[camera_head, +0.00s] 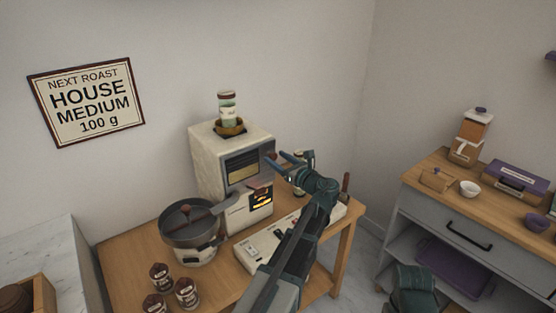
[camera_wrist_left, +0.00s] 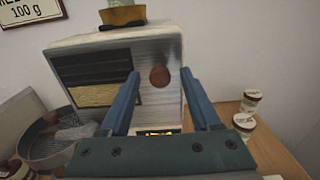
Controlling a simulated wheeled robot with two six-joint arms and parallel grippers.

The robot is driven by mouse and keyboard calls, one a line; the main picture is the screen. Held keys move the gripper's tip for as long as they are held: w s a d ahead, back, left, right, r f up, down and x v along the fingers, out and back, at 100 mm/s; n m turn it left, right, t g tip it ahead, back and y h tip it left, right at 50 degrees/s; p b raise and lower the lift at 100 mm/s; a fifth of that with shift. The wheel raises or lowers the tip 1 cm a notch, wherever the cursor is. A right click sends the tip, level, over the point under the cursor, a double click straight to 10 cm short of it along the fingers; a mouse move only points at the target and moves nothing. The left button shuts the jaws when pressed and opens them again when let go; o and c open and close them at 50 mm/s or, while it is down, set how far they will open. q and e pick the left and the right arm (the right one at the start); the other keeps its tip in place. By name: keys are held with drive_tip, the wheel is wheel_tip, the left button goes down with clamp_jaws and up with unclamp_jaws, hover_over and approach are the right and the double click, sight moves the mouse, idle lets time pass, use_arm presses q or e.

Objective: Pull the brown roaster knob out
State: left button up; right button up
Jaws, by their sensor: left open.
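The cream roaster (camera_head: 207,160) stands at the back of the wooden table. Its round brown knob (camera_wrist_left: 159,76) is on the front face, right of the dark window, in the left wrist view. In the head view the knob (camera_head: 270,155) shows small at the roaster's right front edge, close to my fingertips. My left gripper (camera_head: 283,159) is open and points at the roaster front. In the wrist view its fingers (camera_wrist_left: 160,88) frame the knob on either side with gaps. I cannot tell whether the fingertips reach it in depth.
A round cooling pan (camera_head: 190,222) stands left of the roaster. Several dark-lidded jars (camera_head: 160,276) are at the table's front left. A flat pale device (camera_head: 258,246) lies under my left arm. Pale cups (camera_wrist_left: 250,100) stand right of the roaster. A grey cabinet (camera_head: 436,219) is at right.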

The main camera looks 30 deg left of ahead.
use_arm(q)
clamp_jaws()
idle(1.4)
